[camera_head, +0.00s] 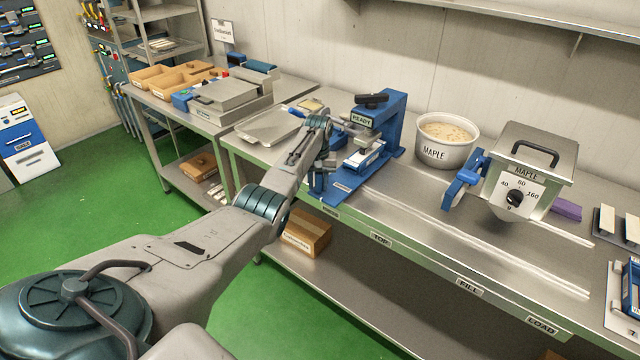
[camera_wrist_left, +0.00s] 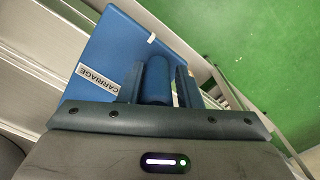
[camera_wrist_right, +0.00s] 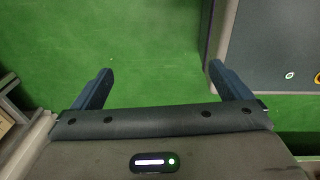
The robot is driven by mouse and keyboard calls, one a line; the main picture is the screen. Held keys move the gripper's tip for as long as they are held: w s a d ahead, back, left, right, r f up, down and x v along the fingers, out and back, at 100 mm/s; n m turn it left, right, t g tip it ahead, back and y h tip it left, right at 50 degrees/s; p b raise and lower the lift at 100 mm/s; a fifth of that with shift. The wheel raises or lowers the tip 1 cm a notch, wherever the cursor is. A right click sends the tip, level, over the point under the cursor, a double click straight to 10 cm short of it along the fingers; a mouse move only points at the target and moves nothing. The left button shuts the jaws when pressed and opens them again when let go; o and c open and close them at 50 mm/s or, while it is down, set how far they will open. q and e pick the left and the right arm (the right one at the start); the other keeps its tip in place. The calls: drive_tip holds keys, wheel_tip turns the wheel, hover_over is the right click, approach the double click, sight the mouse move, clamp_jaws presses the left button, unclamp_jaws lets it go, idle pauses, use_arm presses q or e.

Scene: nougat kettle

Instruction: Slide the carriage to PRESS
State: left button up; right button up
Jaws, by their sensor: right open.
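The blue carriage (camera_head: 345,187) sits on the bench rails at the left end, by the blue press (camera_head: 393,125) with its READY sign. A pale block in a blue frame (camera_head: 365,158) is on it, under the press head. The small label on the bench edge below is too small to read surely. My left gripper (camera_head: 320,182) is at the carriage's front left. In the left wrist view, its fingers (camera_wrist_left: 158,88) stand close on both sides of the carriage's round blue handle (camera_wrist_left: 158,72), shut on it. My right gripper (camera_wrist_right: 160,85) is open and empty above the green floor.
The rails to the right are clear past the TOP (camera_head: 382,240), FILL (camera_head: 468,287) and LOAD (camera_head: 541,326) labels. A MAPLE bucket (camera_head: 432,153) and a steel MAPLE kettle (camera_head: 520,180) stand behind them. A steel tray (camera_head: 268,127) lies left of the press.

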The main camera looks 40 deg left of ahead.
use_arm(q)
drive_tip(key=shift+o, duration=1.2)
drive_tip(key=shift+a, duration=0.15)
wheel_tip(320, 180, up, 10)
drive_tip(key=b, duration=0.3)
drive_tip(key=shift+f, duration=0.1)
drive_tip(key=shift+r, duration=0.45)
use_arm(e)
drive_tip(key=f, duration=0.1)
drive_tip(key=a+f, duration=0.1)
drive_tip(key=f, duration=0.1)
drive_tip(key=shift+w, duration=0.15)
